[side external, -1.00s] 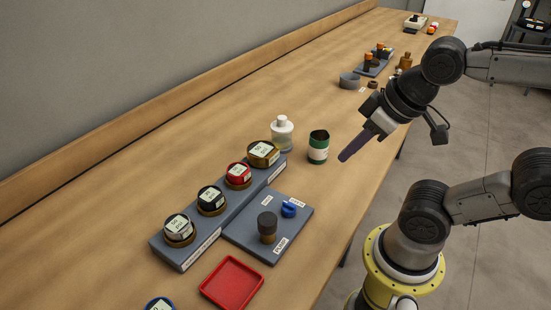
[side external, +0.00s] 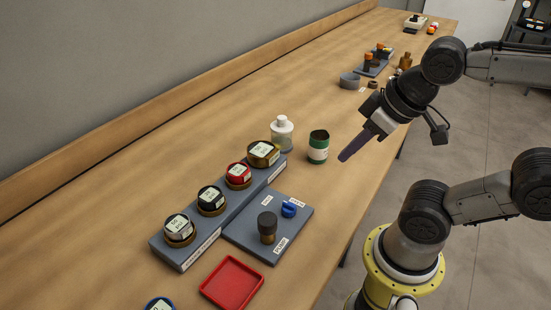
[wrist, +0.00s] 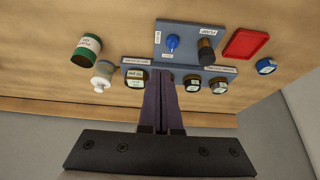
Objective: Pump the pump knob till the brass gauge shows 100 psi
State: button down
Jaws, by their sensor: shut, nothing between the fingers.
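The pump knob (side external: 267,228), dark-topped with a brown lower part, stands upright on a grey plate (side external: 245,233) labelled PUMP; it also shows in the wrist view (wrist: 206,50). The brass gauge (side external: 262,154) sits at the far end of a grey gauge block (side external: 208,238), with a pale display too small to read. It also shows in the wrist view (wrist: 136,78). My gripper (side external: 343,157) is shut and empty, above the table's right side, well apart from the knob. In the wrist view its fingers (wrist: 162,90) are together.
A blue knob (side external: 289,209) is on the pump plate. Red (side external: 238,174), black (side external: 211,200) and pale-faced (side external: 179,229) gauges line the block. A red tray (side external: 232,284), white bottle (side external: 282,134) and green can (side external: 318,147) stand nearby. Bare table lies along the wall side.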

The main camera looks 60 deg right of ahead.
jog(key=w+d+r+n+t+h, duration=0.1)
jog(key=w+d+n+h, duration=0.15)
jog(key=n, duration=0.45)
jog(key=n+t+y, duration=0.3)
jog(key=n+y, duration=0.1)
jog(key=n, duration=1.7)
send_over(272, 222)
notch_tip(272, 222, down, 2)
jog(key=shift+f+h, duration=0.2)
jog(key=shift+h, duration=0.05)
jog(key=shift+d, duration=0.1)
jog(key=shift+f, duration=4.4)
